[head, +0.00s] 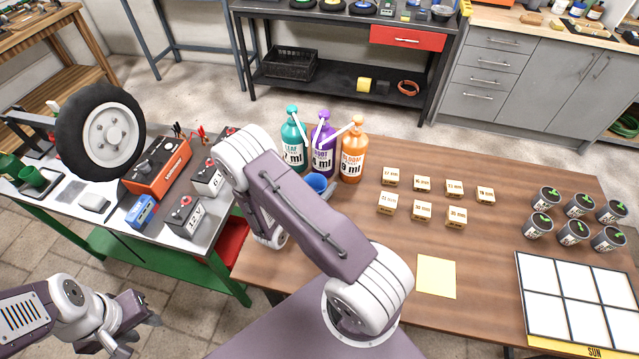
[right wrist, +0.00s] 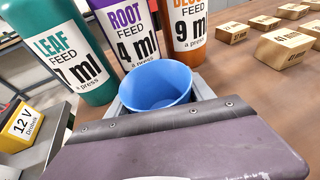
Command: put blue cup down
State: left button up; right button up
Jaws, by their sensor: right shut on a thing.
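The blue cup (head: 316,182) is just in front of the pump bottles at the table's left end, partly hidden by my right arm. In the right wrist view the cup (right wrist: 157,88) is upright, its open rim facing up, and looks empty. My right gripper (right wrist: 160,97) is shut on the cup, with grey fingers on either side. The cup's base is hidden, so I cannot tell whether it touches the wooden table (head: 480,240). My left gripper (head: 142,318) is low at the left, away from the cup; its finger gap is unclear.
Teal (head: 294,140), purple (head: 322,146) and orange (head: 353,152) pump bottles stand close behind the cup. Several labelled wooden blocks (head: 422,184), a yellow sheet (head: 436,277), dark pots (head: 578,206) and a white grid tray (head: 521,295) lie rightward. Bare tabletop lies between blocks and sheet.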

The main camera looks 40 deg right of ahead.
jog(key=o, duration=1.3)
jog(key=shift+f, duration=0.15)
jog(key=shift+o, duration=0.2)
